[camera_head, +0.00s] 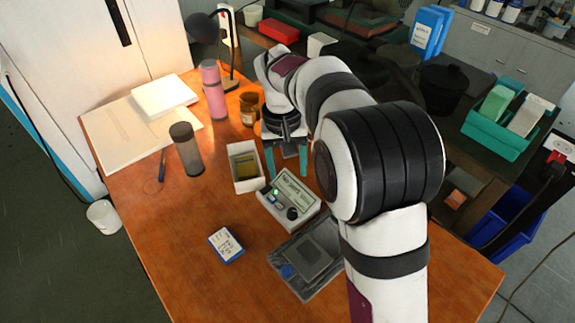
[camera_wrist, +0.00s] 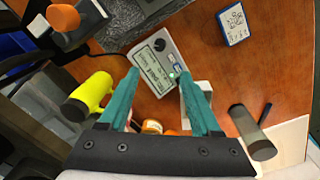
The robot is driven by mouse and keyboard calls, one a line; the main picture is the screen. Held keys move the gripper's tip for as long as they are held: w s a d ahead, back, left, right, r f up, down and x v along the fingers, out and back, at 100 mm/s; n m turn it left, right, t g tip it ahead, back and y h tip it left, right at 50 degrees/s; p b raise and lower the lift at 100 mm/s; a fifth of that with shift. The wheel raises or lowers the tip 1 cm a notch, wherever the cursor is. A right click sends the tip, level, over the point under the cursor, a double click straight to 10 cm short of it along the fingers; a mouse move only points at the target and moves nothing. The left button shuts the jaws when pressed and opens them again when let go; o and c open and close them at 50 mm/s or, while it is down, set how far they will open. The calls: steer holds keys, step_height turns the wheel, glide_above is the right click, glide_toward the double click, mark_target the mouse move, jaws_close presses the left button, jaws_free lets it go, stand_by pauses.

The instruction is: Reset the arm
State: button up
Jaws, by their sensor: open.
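My gripper (camera_head: 287,165) hangs over the wooden table, its two teal fingers apart with nothing between them. In the wrist view my gripper (camera_wrist: 158,76) also shows open and empty, with its fingertips at the near side of a white device with a display and a dark knob (camera_wrist: 165,45). In the head view this device (camera_head: 290,200) sits just below the fingers, and I cannot tell the height gap. A white open box with yellow contents (camera_head: 235,184) stands left of the fingers. My arm covers part of the table's right side.
A blue-and-white box (camera_head: 225,245) and a dark tray (camera_head: 326,233) lie nearer. A dark cylinder (camera_head: 186,150), pink bottle (camera_head: 213,92), amber jar (camera_head: 249,110) and lamp (camera_head: 203,27) stand at left and back. A yellow object (camera_wrist: 92,93) shows in the wrist view. The table's front left is clear.

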stand_by(0.4)
steer(key=s+d+r+m+y, duration=0.1)
steer(key=s+d+r+m, duration=0.15)
steer(key=s, duration=0.45)
steer(key=s+d+r+m, duration=0.1)
steer(key=s+d, duration=0.3)
steer(key=s, duration=0.2)
steer(key=s+d+r+m+y, duration=0.1)
steer(key=s+d+r, duration=0.15)
steer(key=s, duration=0.45)
steer(key=s+d+f+m, duration=0.1)
steer(key=s+f, duration=0.3)
steer(key=s, duration=0.5)
steer(key=shift+s+d+m+y, duration=0.15)
steer(key=shift+d+m+y, duration=0.2)
steer(key=shift+m, duration=0.5)
